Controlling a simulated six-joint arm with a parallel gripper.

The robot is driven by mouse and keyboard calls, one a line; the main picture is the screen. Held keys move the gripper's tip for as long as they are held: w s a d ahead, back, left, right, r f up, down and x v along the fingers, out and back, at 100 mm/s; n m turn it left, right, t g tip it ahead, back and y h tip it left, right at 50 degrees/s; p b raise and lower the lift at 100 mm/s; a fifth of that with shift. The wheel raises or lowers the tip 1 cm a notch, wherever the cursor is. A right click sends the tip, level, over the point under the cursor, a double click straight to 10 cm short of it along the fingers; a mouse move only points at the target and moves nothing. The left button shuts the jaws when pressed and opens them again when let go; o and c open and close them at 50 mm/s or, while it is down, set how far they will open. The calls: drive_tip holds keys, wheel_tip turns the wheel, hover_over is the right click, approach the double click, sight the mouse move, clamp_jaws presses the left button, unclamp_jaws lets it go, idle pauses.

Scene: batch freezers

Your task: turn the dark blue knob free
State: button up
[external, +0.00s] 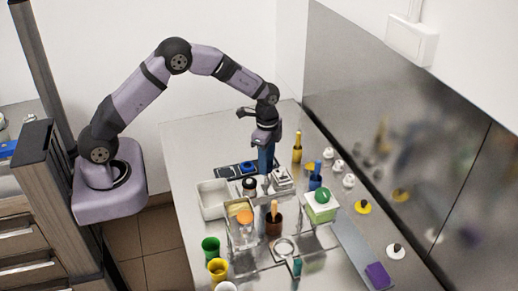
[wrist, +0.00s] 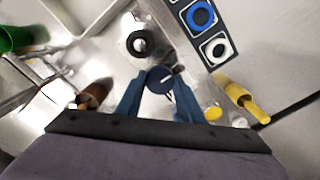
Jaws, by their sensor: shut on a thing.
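The dark blue knob (wrist: 160,79) shows in the wrist view as a round dark disc with a pale line on its face. My gripper (wrist: 159,88) has its two blue fingers on either side of the knob, shut on it. In the external view my gripper (external: 266,168) points down at the middle of the steel table. The knob is hidden there by the fingers and the things around it, and what it sits on is hard to make out.
A black knob with a pale centre (wrist: 139,43) stands close by. A dark panel with blue and white rings (wrist: 207,30) lies beyond it. A yellow-handled tool (external: 297,148), a brown pot (external: 274,227) and a white tray (external: 208,198) stand around. The table's back left is clear.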

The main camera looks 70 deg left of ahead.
drive_tip(key=o, duration=1.1)
drive_tip(key=shift+c, duration=0.2)
drive_tip(key=shift+r+b, duration=1.15)
drive_tip(key=shift+r, duration=2.6)
